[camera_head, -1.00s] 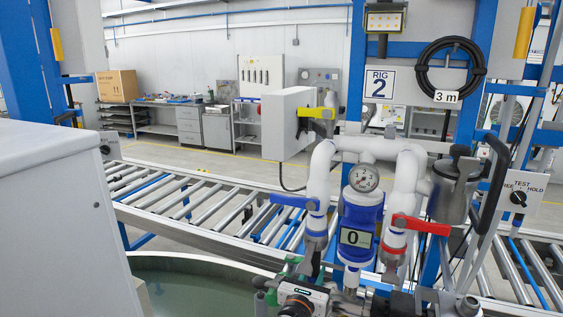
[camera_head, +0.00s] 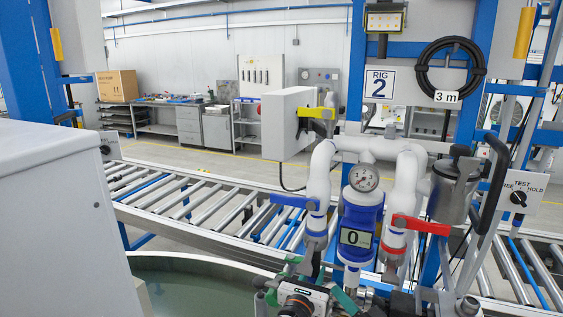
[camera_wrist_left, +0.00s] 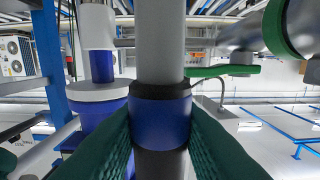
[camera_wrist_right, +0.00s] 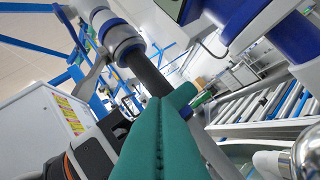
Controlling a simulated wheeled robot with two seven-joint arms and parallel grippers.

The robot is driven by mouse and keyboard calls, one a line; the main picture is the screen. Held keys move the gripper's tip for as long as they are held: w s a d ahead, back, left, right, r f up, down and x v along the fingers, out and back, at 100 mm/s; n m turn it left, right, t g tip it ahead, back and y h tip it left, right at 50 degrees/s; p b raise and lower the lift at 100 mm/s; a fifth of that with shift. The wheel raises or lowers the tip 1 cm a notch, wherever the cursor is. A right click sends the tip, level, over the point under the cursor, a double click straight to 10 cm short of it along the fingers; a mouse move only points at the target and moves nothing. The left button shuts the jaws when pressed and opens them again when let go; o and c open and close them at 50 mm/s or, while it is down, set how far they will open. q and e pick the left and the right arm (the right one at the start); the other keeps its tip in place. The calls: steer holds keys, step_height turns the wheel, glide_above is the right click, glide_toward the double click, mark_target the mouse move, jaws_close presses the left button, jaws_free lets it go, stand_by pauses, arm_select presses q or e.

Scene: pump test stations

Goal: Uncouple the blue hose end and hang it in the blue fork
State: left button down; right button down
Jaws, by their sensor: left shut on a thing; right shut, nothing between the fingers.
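In the left wrist view my left gripper (camera_wrist_left: 160,135) has its green fingers closed around the blue ring (camera_wrist_left: 160,112) of the hose end, with grey above it and dark below. In the head view this gripper (camera_head: 312,262) is low, under the pipe with the blue lever (camera_head: 292,202). The right wrist view shows a blue-banded coupling (camera_wrist_right: 130,45) with a black hose (camera_wrist_right: 148,75) below it. My right gripper (camera_wrist_right: 155,103) is shut and empty close to that hose; its green tip (camera_head: 343,297) shows below the meter. I cannot make out the blue fork.
The blue meter (camera_head: 356,236) with its gauge (camera_head: 363,178) stands between two white pipes. A red lever (camera_head: 420,225) is on the right pipe. A grey canister (camera_head: 455,188) is further right. A roller conveyor (camera_head: 200,205) runs behind, and a round tank (camera_head: 190,285) lies below left.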

mark_target(309, 275)
steer(key=a+r+n+g+y, duration=0.1)
steer(key=r+n, duration=0.1)
steer(key=s+a+r+n+g+y, duration=0.1)
steer(key=r+n+y, duration=0.1)
steer(key=s+a+r+n+g+y, duration=0.1)
steer(key=r+g, duration=0.1)
steer(key=r, duration=0.1)
steer(key=shift+s+a+r+n+y, duration=0.1)
steer(key=shift+s+n+y, duration=0.05)
steer(key=shift+n+y, duration=0.25)
steer(key=shift+w+a+f+n+g+h, duration=0.1)
steer(key=shift+w+a+n+g+h, duration=0.55)
steer(key=shift+n, duration=1.6)
steer(key=shift+w+a+f+n+g+h, duration=0.3)
steer(key=shift+a+n+g, duration=0.6)
steer(key=shift+n, duration=1.4)
steer(key=shift+w+a+r+n+g+h, duration=0.1)
steer(key=shift+w+a+n+g+h, duration=0.45)
steer(key=shift+n, duration=1.7)
steer(key=shift+s+a, duration=0.25)
